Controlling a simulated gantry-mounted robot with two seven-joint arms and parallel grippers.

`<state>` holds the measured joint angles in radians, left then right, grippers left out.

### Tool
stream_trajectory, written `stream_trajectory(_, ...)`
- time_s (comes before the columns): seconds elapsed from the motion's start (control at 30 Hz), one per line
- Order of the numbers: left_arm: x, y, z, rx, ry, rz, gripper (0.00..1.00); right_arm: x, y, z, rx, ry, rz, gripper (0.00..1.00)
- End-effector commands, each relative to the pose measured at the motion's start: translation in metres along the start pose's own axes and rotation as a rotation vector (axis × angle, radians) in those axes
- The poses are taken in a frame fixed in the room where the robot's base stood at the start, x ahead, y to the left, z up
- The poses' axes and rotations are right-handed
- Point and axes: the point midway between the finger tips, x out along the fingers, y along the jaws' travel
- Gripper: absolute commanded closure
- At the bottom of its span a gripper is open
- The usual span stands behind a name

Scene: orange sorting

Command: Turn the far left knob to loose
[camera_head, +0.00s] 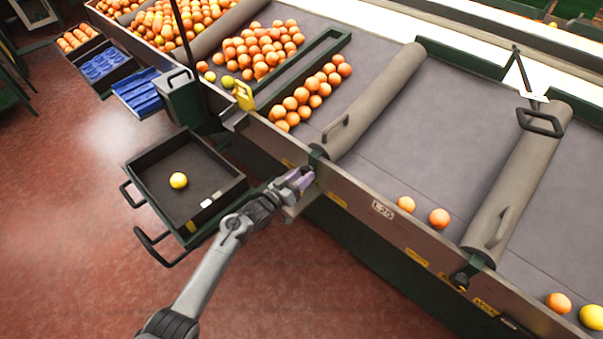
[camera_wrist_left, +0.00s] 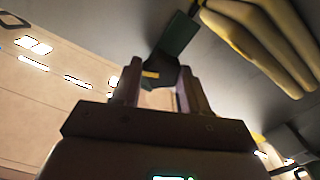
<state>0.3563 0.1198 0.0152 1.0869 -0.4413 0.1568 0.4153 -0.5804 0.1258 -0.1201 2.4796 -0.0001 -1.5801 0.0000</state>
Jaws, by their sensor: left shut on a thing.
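My left gripper (camera_head: 300,179) reaches the side rail of the sorting table, at the near end of the left grey roller (camera_head: 375,100). In the left wrist view its two fingers (camera_wrist_left: 158,84) stand on either side of a dark knob (camera_wrist_left: 160,70) and are shut on it. The knob sits below a green bracket (camera_wrist_left: 178,35). In the head view the gripper hides most of that knob, just below the green bracket (camera_head: 317,153). Another dark knob (camera_head: 461,280) is at the near end of the right roller (camera_head: 520,185). My right gripper does not show.
A black tray (camera_head: 150,165) with one yellow fruit (camera_head: 179,180) hangs left of my arm. Several oranges (camera_head: 308,95) lie on the table behind the left roller. Two oranges (camera_head: 439,218) lie between the rollers. The red floor (camera_head: 300,290) in front is clear.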

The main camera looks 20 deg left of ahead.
Motion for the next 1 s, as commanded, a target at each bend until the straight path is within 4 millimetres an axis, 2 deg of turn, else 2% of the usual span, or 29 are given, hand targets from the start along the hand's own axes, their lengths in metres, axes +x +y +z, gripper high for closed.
stream_trajectory(0.03,0.001,0.002,-0.004,-0.046,0.001,0.0,0.86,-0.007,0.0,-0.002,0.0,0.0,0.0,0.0)
stream_trajectory(0.3,0.001,0.002,-0.004,-0.304,0.001,0.001,0.86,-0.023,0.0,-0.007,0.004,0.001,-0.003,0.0)
stream_trajectory(1.0,0.001,0.001,-0.004,-0.95,0.002,0.001,0.86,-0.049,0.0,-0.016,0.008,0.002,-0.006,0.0)
